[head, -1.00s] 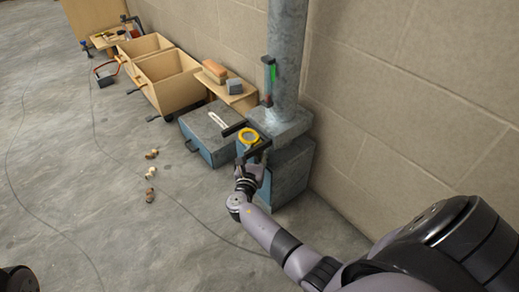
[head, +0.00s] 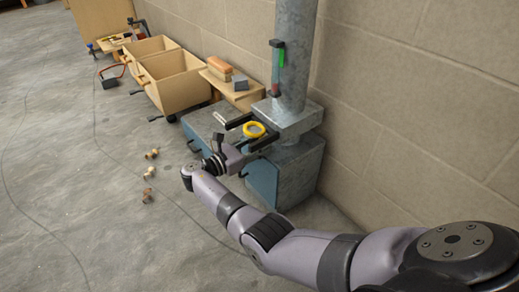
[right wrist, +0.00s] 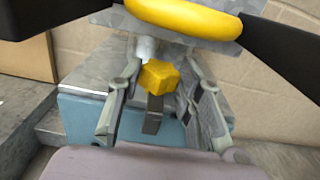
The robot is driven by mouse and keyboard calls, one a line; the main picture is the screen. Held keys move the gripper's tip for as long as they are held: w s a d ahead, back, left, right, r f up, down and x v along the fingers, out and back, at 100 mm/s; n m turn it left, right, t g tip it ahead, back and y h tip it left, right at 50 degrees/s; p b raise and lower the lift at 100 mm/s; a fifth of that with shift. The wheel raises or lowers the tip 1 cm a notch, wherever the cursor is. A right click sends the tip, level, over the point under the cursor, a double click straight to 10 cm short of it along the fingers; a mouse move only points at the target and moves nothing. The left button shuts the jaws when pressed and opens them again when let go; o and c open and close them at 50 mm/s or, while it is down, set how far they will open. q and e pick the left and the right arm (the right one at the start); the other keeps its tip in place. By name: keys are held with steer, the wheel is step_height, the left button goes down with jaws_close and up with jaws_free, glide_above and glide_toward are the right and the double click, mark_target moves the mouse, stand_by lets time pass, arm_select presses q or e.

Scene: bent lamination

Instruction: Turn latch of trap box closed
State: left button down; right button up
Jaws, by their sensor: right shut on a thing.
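The trap box appears to be the grey metal box with a blue front (head: 262,182) below the pipe; its blue front also shows in the right wrist view (right wrist: 85,115). My right gripper (head: 238,154) is at its upper front, under a yellow ring (head: 254,130) flanked by two black bars. In the right wrist view its fingers (right wrist: 160,85) flank a yellow block (right wrist: 161,77) and are shut on it. A dark strip (right wrist: 153,118), perhaps the latch, hangs below the block. The exact contact is partly hidden. My left gripper is not in view.
A vertical pipe (head: 293,60) rises behind the box along the block wall. Left of it are a second blue-grey box (head: 205,122), a small wooden bench (head: 222,90) and open wooden crates (head: 165,95). Small loose pieces (head: 149,172) and cables lie on the floor.

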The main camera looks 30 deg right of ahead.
stand_by(0.3)
steer(key=o, duration=0.9)
steer(key=shift+d, duration=0.1)
steer(key=shift+g, duration=0.3)
steer(key=a, duration=1.2)
steer(key=shift+s, duration=0.35)
